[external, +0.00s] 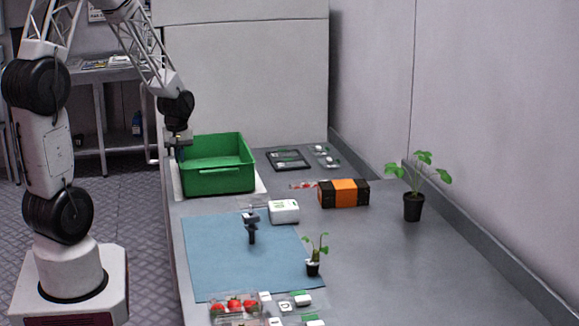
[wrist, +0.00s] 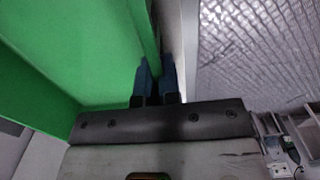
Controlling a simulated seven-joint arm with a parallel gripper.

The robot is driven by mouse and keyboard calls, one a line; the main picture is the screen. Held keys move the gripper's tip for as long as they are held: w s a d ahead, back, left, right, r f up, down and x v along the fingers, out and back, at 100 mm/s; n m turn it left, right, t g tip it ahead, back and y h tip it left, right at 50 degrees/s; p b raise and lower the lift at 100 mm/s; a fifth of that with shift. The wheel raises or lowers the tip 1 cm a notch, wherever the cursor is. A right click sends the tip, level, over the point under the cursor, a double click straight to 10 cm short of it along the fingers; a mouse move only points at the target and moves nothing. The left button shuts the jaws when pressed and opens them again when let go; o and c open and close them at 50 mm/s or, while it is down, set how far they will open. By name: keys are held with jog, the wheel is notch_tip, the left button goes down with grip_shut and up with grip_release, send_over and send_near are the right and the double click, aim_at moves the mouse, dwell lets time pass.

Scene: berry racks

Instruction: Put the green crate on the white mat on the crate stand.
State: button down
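The green crate (external: 218,181) is upright and empty at the far left of the grey worktop. It is over the white mat (external: 261,187), whose edges show around it; I cannot tell whether a small gap is left beneath it. My gripper (external: 179,154) is at the crate's left wall, pointing down. In the wrist view, the two blue fingers (wrist: 155,80) stand close together on either side of the green wall (wrist: 148,35) and look closed on it. The crate's underside is hidden.
Right of the crate lie a black frame (external: 288,160) and an orange-black box (external: 343,193). In front are a white box (external: 284,211), a blue mat (external: 215,265) with a dark tool, a small plant (external: 313,262) and strawberry punnets (external: 235,308). A larger potted plant (external: 413,205) stands right.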

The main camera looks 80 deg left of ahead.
jog(key=shift+f, duration=0.3)
jog(key=c, duration=1.3)
grip_release()
jog(key=shift+r, duration=0.1)
jog(key=shift+r, duration=6.05)
